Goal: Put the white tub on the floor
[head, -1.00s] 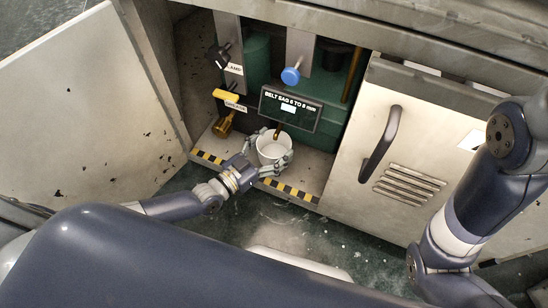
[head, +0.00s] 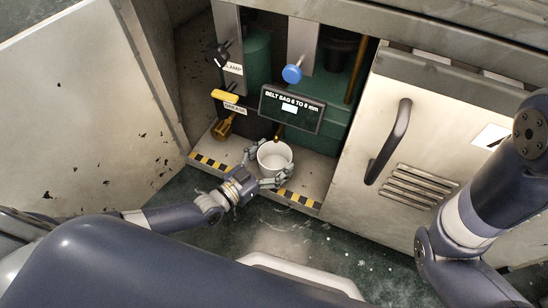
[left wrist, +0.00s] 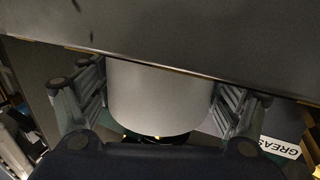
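The white tub (head: 274,160) is upright and open-topped at the front of the cabinet floor, just behind the hazard-striped edge. My left gripper (head: 268,166) has one finger on each side of it and appears shut on its wall. The green floor (head: 345,245) shows in front of the cabinet. My right gripper is out of view.
A spout (head: 279,134) and a belt sag sign (head: 291,108) are just behind the tub. A blue knob (head: 292,74) and yellow grease handle (head: 224,96) are nearby. An open door (head: 80,110) stands left. A white object (head: 300,276) lies low on the floor.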

